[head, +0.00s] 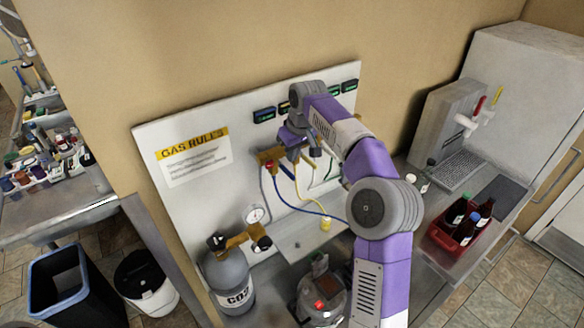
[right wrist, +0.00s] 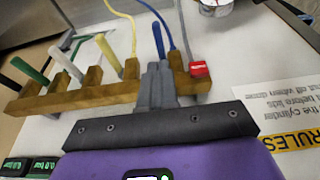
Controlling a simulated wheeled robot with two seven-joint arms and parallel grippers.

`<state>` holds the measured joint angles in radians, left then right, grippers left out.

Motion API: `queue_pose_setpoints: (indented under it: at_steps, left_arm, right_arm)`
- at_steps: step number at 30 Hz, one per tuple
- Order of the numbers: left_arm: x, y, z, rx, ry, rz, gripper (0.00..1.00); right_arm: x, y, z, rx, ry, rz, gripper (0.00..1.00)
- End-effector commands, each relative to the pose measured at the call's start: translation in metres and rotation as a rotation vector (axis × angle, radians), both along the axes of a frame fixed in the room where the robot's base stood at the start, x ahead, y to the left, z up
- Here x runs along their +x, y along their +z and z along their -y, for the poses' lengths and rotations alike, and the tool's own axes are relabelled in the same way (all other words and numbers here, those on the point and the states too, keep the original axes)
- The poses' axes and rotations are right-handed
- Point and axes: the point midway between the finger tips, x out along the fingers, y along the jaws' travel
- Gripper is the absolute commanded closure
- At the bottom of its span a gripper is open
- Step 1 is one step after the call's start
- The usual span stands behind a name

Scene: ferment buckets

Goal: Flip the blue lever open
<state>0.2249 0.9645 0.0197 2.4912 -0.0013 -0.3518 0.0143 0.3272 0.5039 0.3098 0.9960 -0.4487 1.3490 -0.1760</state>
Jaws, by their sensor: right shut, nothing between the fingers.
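The brass manifold (right wrist: 75,97) runs across the right wrist view with a row of coloured levers. The blue lever (right wrist: 158,40) sticks up just beyond my right gripper's fingertips (right wrist: 158,72); its base is hidden behind them. My right gripper is shut and empty, its fingers in front of the manifold at the blue lever's place. I cannot tell whether they touch the lever. In the head view my right gripper (head: 294,152) is at the wall panel over the manifold (head: 268,156), hiding most of it. My left gripper is not in view.
Yellow (right wrist: 109,54), white (right wrist: 63,61) and dark green levers (right wrist: 28,69) stand beside the blue one; a red block (right wrist: 199,69) is on its other side. Hoses hang below the manifold. A CO2 cylinder (head: 228,280) and a red bottle crate (head: 442,240) stand lower down.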

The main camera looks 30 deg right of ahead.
Motion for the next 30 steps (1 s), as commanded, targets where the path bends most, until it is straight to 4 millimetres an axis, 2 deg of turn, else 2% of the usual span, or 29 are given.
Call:
queue_pose_setpoints:
  at_steps: [3,9,24,30]
  left_arm:
    - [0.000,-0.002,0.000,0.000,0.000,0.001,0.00]
    - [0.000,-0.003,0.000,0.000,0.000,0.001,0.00]
    - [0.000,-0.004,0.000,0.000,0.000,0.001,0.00]
    - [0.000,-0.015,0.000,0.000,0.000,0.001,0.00]
  right_arm:
    - [0.002,-0.023,0.000,0.001,0.000,-0.004,1.00]
    - [0.002,-0.044,0.000,0.001,0.000,-0.001,1.00]
    - [0.003,-0.050,-0.001,0.001,0.001,0.002,1.00]
    - [0.005,-0.054,-0.005,0.003,0.009,0.028,1.00]
